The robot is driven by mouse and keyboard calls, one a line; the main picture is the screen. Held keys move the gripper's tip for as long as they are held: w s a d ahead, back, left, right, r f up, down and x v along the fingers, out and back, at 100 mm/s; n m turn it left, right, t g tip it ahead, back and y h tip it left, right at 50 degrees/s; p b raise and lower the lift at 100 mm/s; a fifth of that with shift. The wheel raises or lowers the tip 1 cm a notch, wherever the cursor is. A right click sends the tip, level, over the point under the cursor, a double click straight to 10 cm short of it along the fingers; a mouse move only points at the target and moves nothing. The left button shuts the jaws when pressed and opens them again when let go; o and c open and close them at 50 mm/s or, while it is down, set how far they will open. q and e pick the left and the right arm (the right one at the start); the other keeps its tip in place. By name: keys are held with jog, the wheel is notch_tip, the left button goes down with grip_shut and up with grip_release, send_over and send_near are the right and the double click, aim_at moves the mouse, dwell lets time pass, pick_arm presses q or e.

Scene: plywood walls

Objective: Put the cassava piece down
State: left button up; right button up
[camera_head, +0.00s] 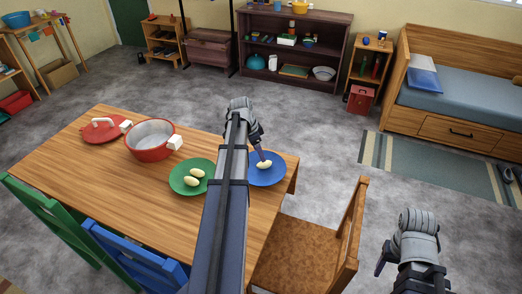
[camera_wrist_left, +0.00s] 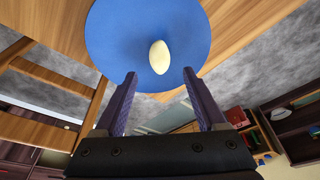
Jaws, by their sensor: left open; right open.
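A pale cassava piece (camera_wrist_left: 158,57) lies on the blue plate (camera_wrist_left: 120,35), near its edge in the left wrist view. In the head view it shows as a pale shape (camera_head: 264,164) on the blue plate (camera_head: 267,180) at the table's right end. My left gripper (camera_head: 259,153) is right at it, with its fingers spread apart; in the left wrist view the piece lies beyond and between the open fingertips (camera_wrist_left: 160,73), with no visible contact. My right gripper (camera_head: 382,266) is open and empty at the lower right, away from the table.
The green plate (camera_head: 178,187) holds pale pieces, left of my left arm.

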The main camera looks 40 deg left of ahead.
pick_arm(q)
jog(key=p+v, duration=0.3)
jog(key=v, duration=0.2)
jog(key=shift+p, duration=0.3)
pick_arm(e)
notch_tip(320, 180, up, 5)
jog(key=shift+f, duration=0.1)
